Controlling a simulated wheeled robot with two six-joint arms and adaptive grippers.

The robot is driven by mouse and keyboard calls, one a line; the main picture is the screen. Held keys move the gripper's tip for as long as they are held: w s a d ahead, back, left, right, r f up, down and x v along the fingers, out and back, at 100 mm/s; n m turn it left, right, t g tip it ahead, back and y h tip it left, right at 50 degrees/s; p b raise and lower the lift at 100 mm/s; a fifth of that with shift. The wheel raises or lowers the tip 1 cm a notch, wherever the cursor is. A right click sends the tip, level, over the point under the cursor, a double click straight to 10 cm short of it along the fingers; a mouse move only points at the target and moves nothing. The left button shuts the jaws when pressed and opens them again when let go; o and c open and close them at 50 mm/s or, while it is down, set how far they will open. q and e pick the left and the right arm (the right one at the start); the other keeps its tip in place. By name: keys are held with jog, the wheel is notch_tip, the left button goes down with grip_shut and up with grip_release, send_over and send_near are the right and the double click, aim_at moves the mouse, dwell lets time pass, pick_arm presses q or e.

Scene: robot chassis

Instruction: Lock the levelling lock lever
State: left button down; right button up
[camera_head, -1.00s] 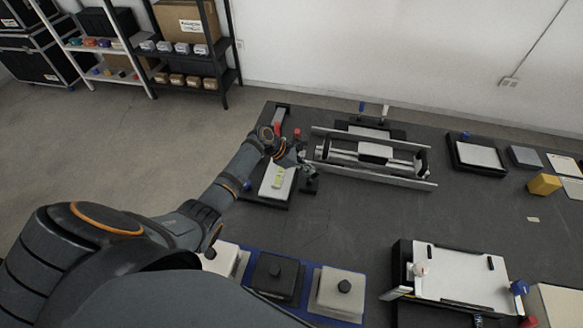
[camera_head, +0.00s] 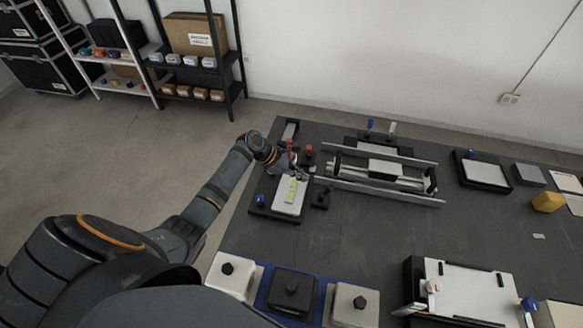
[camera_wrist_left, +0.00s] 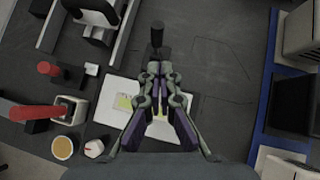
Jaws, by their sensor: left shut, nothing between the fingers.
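A levelling fixture has a dark base (camera_head: 277,214) with a white plate (camera_head: 300,204) and a yellow-green strip on it. The plate also shows in the left wrist view (camera_wrist_left: 113,112). A black post or lever (camera_head: 321,197) stands at the plate's right side. In the left wrist view this black post (camera_wrist_left: 157,37) is just beyond my fingertips. I cannot tell for sure whether it is the lock lever. My left gripper (camera_wrist_left: 158,75) is shut and empty over the plate, apart from the post in the picture. It also shows in the head view (camera_head: 300,174). My right gripper is not in view.
Red handles (camera_wrist_left: 30,112) and a red knob (camera_wrist_left: 48,68) stand left of the gripper in the wrist view. A metal rail fixture (camera_head: 380,180) is close behind to the right. Knobbed blocks (camera_head: 290,290) line the front. The middle of the table (camera_head: 370,235) is clear.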

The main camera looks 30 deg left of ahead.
pick_arm(q)
jog(key=shift+s+a+r, duration=0.1)
jog(key=shift+s+r, duration=0.05)
jog(key=shift+r, duration=0.85)
jog(key=shift+s+a+r, duration=0.1)
jog(key=shift+s+r, duration=0.05)
jog(key=shift+r, duration=0.8)
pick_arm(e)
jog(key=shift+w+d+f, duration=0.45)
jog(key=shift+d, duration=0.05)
